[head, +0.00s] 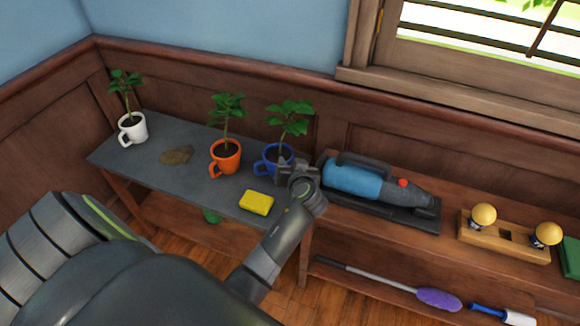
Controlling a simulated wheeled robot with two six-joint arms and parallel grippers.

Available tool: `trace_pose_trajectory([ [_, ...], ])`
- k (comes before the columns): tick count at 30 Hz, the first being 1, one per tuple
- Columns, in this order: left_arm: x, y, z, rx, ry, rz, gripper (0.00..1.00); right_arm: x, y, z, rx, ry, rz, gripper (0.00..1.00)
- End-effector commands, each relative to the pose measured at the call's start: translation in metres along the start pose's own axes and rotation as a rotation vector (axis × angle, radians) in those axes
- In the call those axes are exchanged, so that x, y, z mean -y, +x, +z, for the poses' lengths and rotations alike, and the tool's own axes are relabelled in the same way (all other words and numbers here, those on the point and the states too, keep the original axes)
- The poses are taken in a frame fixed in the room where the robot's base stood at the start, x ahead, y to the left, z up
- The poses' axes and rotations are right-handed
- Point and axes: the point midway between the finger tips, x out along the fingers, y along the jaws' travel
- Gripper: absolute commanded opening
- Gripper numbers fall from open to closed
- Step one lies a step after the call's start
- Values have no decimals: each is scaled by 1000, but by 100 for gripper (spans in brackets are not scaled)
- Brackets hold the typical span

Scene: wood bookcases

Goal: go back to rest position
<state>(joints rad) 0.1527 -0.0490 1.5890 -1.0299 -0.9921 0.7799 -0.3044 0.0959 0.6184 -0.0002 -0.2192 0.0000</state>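My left gripper (293,166) is at the right end of the grey-topped table (182,184), in front of and overlapping a blue mug (265,167) with a green plant. Its fingers are small and dark against the mug, so I cannot tell whether they are open, shut or touching it. My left forearm reaches up to it from the bottom of the head view. My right gripper is not in view.
An orange mug (225,160) and a white mug (132,131) hold plants. A yellow sponge (257,202) lies near the table's front edge. A blue handheld vacuum (360,180) and a wooden holder (500,239) with round yellow-topped items sit on the shelf to the right.

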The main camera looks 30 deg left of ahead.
Motion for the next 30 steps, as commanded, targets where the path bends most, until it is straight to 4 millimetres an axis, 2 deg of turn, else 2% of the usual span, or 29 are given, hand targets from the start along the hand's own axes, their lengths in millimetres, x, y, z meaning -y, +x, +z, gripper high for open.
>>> trace_pose_trajectory([
  [5,0,0,-3,-2,1,3,32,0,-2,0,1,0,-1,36],
  [13,0,0,-3,-1,1,2,32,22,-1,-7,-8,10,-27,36],
  [20,7,-1,4,18,2,0,32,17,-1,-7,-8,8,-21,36],
  [23,28,-8,25,81,11,-3,32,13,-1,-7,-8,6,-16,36],
  [26,60,-25,59,193,32,13,32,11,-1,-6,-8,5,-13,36],
  [30,106,-67,107,373,93,92,32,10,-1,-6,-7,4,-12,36],
])
